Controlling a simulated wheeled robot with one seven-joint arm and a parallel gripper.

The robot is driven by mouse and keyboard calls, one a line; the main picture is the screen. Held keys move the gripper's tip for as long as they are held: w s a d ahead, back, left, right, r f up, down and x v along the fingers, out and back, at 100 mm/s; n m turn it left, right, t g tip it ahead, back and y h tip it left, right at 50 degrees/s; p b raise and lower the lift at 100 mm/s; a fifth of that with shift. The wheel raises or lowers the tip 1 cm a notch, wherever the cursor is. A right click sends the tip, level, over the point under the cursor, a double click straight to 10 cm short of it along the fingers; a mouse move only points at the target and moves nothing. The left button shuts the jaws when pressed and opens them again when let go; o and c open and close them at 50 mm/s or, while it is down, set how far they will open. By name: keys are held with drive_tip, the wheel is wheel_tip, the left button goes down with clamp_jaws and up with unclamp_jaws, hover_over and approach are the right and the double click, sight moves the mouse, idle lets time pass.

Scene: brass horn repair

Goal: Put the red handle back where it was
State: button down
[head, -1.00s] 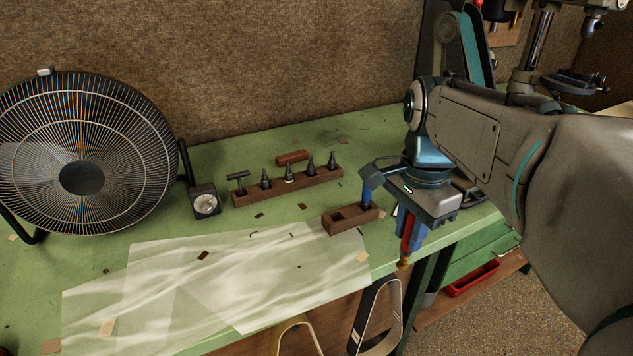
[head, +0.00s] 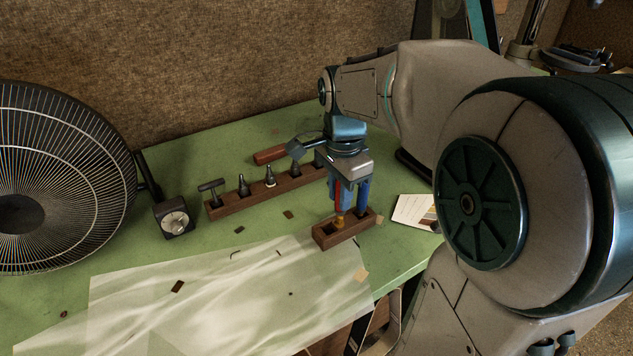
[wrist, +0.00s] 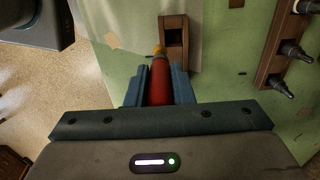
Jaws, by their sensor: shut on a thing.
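My gripper (head: 341,203) is shut on the red handle (head: 338,193), which hangs upright with its brass tip down. In the head view the tip overlaps the left part of a small two-hole wooden block (head: 324,242) near the table's front edge. In the wrist view the red handle (wrist: 160,82) sits between the fingers. Its tip shows at the edge of the block (wrist: 181,58), beside an open square hole. I cannot tell whether the tip touches the block.
A longer wooden rack (head: 228,207) with several dark tools stands behind, a brown wooden piece (head: 269,155) beyond it. A dial gauge (head: 174,217) and a fan (head: 50,180) are left. A translucent sheet (head: 220,300) covers the front table. A card (head: 413,211) lies right.

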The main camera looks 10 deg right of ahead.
drive_tip(key=shift+w+a+f, duration=0.25)
drive_tip(key=shift+w+f, duration=0.1)
drive_tip(key=shift+f, duration=0.55)
drive_tip(key=shift+w+a+f, duration=0.2)
drive_tip(key=shift+w+f, duration=0.1)
drive_tip(key=shift+f, duration=0.65)
drive_tip(key=shift+w+a+f, duration=0.25)
drive_tip(key=shift+w+f, duration=0.1)
drive_tip(key=shift+f, duration=0.55)
drive_tip(key=shift+f, duration=0.15)
drive_tip(key=c, duration=1.3)
unclamp_jaws()
drive_tip(key=shift+o, duration=0.2)
